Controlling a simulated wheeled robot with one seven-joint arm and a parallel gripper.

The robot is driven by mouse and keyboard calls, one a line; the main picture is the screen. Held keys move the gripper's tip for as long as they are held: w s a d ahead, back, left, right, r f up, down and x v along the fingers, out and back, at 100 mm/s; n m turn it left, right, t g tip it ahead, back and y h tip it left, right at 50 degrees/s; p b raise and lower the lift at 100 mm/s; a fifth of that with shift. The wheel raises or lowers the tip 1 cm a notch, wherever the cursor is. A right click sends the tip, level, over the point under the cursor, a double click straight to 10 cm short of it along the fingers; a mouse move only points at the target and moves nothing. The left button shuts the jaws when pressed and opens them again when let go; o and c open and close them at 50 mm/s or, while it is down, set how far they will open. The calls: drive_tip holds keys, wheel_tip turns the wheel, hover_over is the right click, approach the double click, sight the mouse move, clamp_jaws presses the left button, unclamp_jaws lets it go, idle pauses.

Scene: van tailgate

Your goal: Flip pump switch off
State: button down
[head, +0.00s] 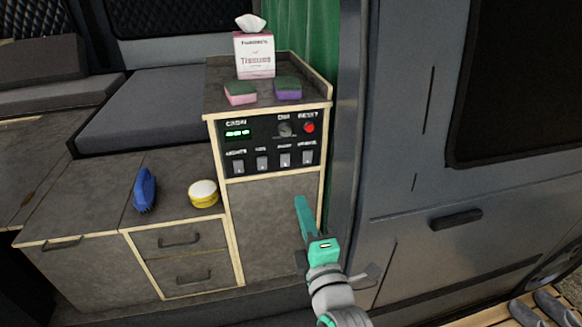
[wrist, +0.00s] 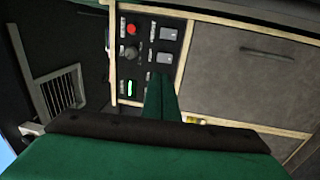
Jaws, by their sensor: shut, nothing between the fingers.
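A black control panel (head: 268,143) is set in the upper front of the cabinet. A row of several pale rocker switches runs along its bottom. The third switch from the left (head: 285,160) has a label that seems to read pump; the print is blurred, and its on or off position is unclear. In the wrist view the panel (wrist: 148,46) appears turned sideways, with two switches visible and the others hidden behind my fingers. My green gripper (head: 300,202) is shut and empty, in front of the cabinet below the panel, apart from the switches in the head view.
The panel also has a green display (head: 237,134), a dial (head: 285,129) and a red button (head: 309,128). A tissue box (head: 254,55) and two sponges (head: 241,93) sit on top. A blue brush (head: 145,190) and yellow tin (head: 203,194) lie on the lower counter.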

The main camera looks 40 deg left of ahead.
drive_tip(key=shift+r, duration=0.1)
approach(286, 157)
drive_tip(key=x, duration=0.5)
drive_tip(key=shift+a, duration=0.25)
drive_tip(key=shift+w+a, duration=0.2)
drive_tip(key=shift+w, duration=0.2)
drive_tip(key=shift+w+r, duration=0.1)
drive_tip(key=shift+w, duration=0.05)
